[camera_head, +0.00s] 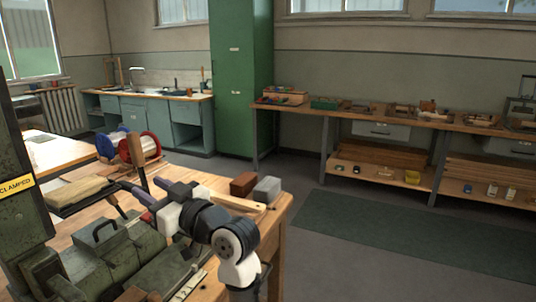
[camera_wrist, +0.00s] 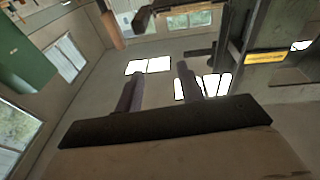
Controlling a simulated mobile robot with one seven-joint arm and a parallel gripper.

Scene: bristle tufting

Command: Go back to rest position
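My gripper (camera_head: 147,187) is over the wooden workbench in the head view, beside the green-grey machine and pointing to the left. In the wrist view the two dark fingers (camera_wrist: 158,84) stand apart with nothing held between them, so it is open. The wrist view is tilted, showing walls, windows and bright ceiling lights behind the fingers. My white and black arm reaches in from the bottom of the head view.
The machine (camera_head: 110,255) with a "CLAMPED" label stands at left. A wooden handle (camera_head: 138,162), spools (camera_head: 140,148), a brown block (camera_head: 243,184) and a grey block (camera_head: 267,189) are close to my gripper. The floor mat (camera_head: 410,235) at right is clear.

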